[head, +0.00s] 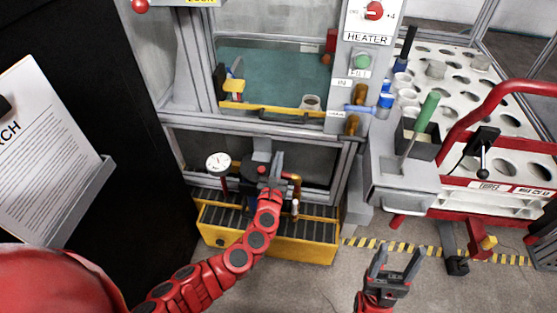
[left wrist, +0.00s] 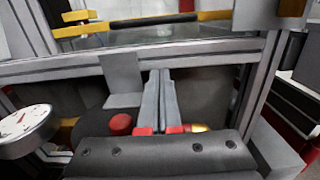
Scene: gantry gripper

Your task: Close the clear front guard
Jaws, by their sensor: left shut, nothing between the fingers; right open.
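The clear front guard (head: 262,62) appears as a see-through pane across the machine's window, with the teal interior behind it. A yellow bar (head: 245,108) with a dark handle (head: 285,118) runs along its lower edge. The bar also shows at the top of the left wrist view (left wrist: 120,25), above a grey frame beam. I cannot tell how far the guard is open. My left gripper (head: 276,165) is shut and empty, below the handle and apart from it; its fingers (left wrist: 160,98) reach toward the beam. My right gripper (head: 392,262) is open and empty at the lower right.
Below the window are a pressure gauge (head: 218,162), a red button (left wrist: 121,124) and a yellow-edged roller base (head: 265,245). A control column (head: 361,60) stands right of the window. A red-handled cart (head: 480,110) stands further right. A black panel (head: 110,100) borders the left.

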